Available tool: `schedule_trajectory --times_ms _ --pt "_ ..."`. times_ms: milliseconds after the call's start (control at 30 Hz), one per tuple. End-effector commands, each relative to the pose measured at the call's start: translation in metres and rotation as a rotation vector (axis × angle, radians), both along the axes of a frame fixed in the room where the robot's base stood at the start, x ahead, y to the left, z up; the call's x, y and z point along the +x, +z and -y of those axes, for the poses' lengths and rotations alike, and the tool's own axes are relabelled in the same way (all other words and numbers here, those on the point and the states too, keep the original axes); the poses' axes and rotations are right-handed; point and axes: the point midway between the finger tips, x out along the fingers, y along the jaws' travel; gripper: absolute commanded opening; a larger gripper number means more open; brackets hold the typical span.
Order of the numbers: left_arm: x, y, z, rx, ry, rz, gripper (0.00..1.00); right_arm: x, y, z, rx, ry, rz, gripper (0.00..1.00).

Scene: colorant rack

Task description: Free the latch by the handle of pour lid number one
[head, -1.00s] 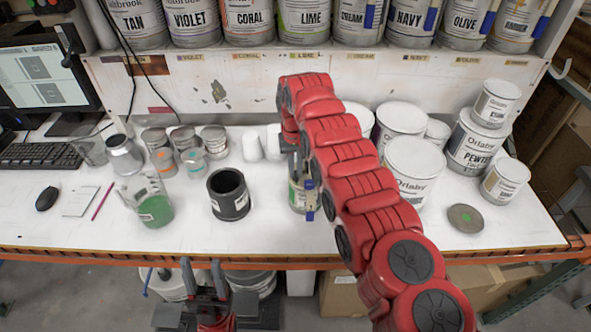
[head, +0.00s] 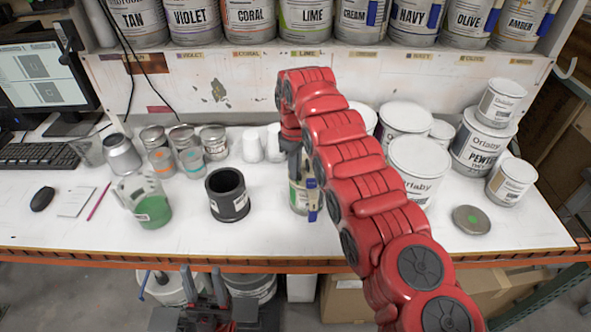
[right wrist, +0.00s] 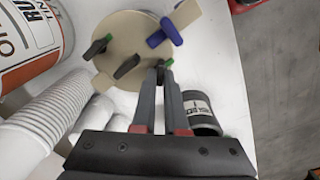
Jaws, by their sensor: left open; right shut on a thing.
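A can with a tan pour lid (right wrist: 120,45) stands at the middle of the bench. In the head view the can (head: 299,197) is partly hidden by my right arm. The lid carries a blue clip (right wrist: 164,33), a dark spout-like piece and dark latch pieces with green ends. My right gripper (right wrist: 161,72) is at the lid's edge, its fingers close together on a small green-and-dark latch handle (right wrist: 167,63). It also shows in the head view (head: 293,165), reaching down to the can. My left gripper (head: 203,275) is open and empty, low in front of the bench edge.
A black open can (head: 228,205) and a green-filled beaker (head: 153,208) stand left of the lidded can. White bottles (head: 252,145) stand behind. The bench front is mostly clear.

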Motion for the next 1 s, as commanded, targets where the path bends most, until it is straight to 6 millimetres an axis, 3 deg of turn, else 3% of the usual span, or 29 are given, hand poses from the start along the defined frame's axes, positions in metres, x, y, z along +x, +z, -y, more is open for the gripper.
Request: schedule_trajectory --times_ms 500,1000 --pt "0.0 -0.01 0.0 0.0 0.0 0.0 0.5 -0.001 0.0 0.0 0.0 0.431 0.002 0.0" --pt "0.0 -0.012 0.0 0.0 0.0 0.0 0.5 -0.002 0.001 0.0 0.0 0.595 0.002 0.0"
